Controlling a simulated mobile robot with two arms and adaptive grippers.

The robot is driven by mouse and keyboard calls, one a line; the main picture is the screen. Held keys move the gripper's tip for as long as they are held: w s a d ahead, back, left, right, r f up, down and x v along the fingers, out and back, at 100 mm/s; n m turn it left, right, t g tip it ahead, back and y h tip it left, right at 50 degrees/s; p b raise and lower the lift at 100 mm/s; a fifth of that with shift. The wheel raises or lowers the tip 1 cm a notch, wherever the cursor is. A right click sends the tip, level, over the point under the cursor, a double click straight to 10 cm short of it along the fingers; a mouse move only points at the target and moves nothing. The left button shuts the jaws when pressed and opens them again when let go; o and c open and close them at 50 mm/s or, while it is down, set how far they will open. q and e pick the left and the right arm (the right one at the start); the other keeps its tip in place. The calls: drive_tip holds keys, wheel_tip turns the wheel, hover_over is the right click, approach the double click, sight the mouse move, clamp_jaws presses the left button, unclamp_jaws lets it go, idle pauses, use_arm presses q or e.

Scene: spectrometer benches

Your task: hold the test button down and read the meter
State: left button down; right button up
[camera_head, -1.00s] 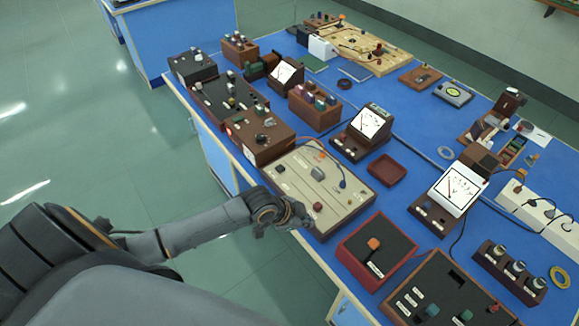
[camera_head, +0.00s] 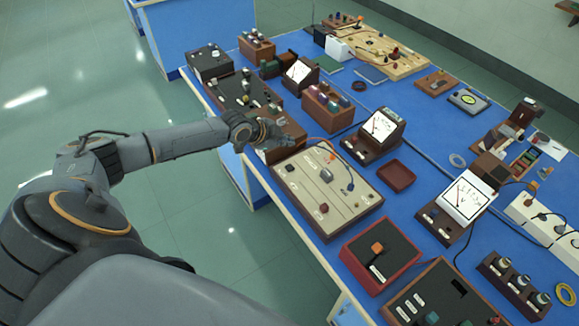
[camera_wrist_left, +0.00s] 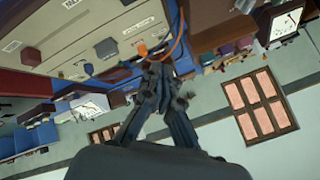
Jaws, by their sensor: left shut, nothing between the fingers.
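A beige panel (camera_head: 305,200) in a wooden frame lies near the table's front edge. It carries a dark red round button (camera_head: 323,208), a grey knob (camera_head: 326,175), an orange plug (camera_head: 331,158) and a blue plug (camera_head: 350,186). I cannot tell which part is the test button. A dial meter (camera_head: 380,125) stands behind the panel; its reading is too small to make out. My left gripper (camera_head: 282,138) is shut and empty above the panel's back left corner. In the left wrist view its fingertips (camera_wrist_left: 160,72) are just below the orange plug (camera_wrist_left: 142,49). My right gripper is out of view.
A wooden box (camera_head: 283,149) is partly hidden behind my left gripper. Another white-faced meter (camera_head: 465,198) stands to the right. A small brown tray (camera_head: 396,175) and a red-rimmed box (camera_head: 378,252) are near the panel. The floor left of the table is clear.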

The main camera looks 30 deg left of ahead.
sight(288, 168)
use_arm(q)
drive_tip(key=shift+d, duration=0.1)
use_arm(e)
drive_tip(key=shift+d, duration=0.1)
use_arm(q)
wheel_tip(288, 168, down, 8)
drive_tip(key=b, duration=0.6)
drive_tip(key=shift+f+b, duration=0.45)
drive_tip(key=shift+b, duration=0.1)
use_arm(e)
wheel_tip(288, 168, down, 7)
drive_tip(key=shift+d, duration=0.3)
